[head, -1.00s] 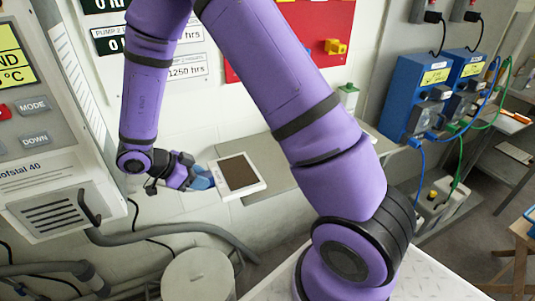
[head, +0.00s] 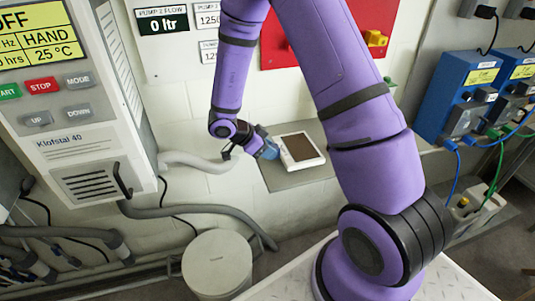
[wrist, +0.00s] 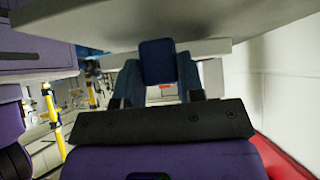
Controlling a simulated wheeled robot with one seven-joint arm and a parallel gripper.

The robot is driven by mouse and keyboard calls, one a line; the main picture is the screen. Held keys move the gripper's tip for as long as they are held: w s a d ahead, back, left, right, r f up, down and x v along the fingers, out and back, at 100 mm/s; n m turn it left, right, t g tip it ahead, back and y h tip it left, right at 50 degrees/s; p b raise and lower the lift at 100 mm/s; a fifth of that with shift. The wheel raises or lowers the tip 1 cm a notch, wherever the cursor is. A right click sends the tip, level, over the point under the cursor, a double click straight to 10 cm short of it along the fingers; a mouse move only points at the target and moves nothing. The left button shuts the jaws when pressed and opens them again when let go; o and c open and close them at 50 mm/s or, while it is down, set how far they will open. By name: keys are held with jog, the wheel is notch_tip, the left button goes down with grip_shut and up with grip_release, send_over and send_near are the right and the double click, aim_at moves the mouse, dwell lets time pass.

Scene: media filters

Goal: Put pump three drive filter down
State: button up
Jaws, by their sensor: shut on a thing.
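The drive filter (head: 302,147), a flat white frame with a brown mesh face, lies level at the grey wall shelf (head: 305,174), near its left end. My gripper (head: 268,149) comes from the left, its blue fingers shut on the filter's left edge. In the wrist view, which appears upside down, my blue fingers (wrist: 158,75) meet the pale filter edge (wrist: 215,46). The broad grey shelf surface (wrist: 200,15) fills the top there. I cannot tell whether the filter touches the shelf or hovers just over it.
A control cabinet (head: 95,130) stands at the left, with a grey hose (head: 195,161) beside it. A red board (head: 300,45) hangs above the shelf. Blue pump units (head: 445,95) are at the right. A round grey drum (head: 217,262) stands below.

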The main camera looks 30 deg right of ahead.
jog(key=shift+f, duration=0.95)
jog(key=shift+f, duration=0.15)
jog(key=o, duration=1)
